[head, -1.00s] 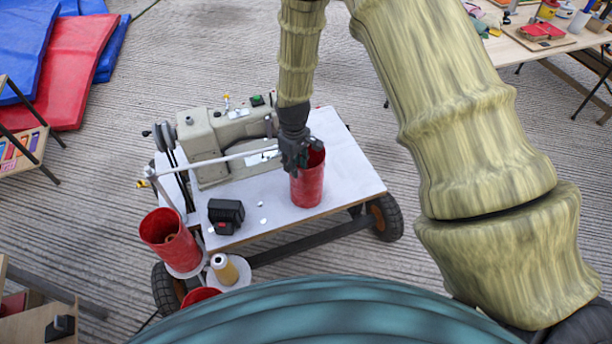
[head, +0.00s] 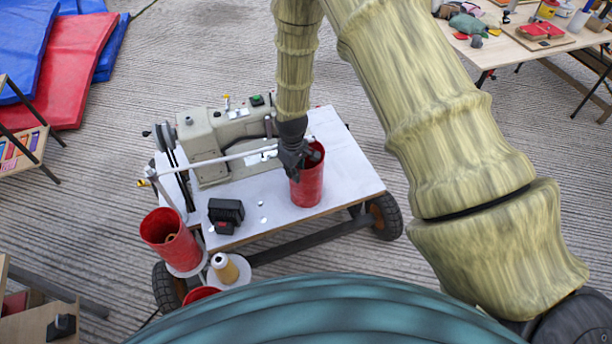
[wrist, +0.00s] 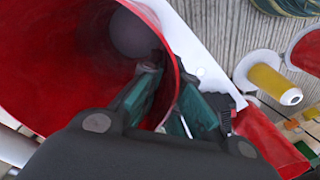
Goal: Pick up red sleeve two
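A red sleeve (head: 307,188), an open-topped tube, stands upright on the white top of the wheeled sewing cart. My gripper (head: 303,158) is at its upper rim. In the wrist view my gripper (wrist: 170,80) straddles the sleeve wall (wrist: 60,65), with one finger inside the tube and one outside. The finger gap is narrow and the fingers look closed on the wall; the exact contact is partly hidden. A second red sleeve (head: 168,238) stands at the cart's left front corner. Another red thing (head: 200,293) is mostly hidden below it. No sleeve number is readable.
A sewing machine (head: 225,140) stands behind the sleeve, with a pale bar across the cart. A black block (head: 226,211) and a yellow thread cone (head: 224,267) are to the left. A cluttered table (head: 510,45) stands at the upper right. Bare cart top lies right of the sleeve.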

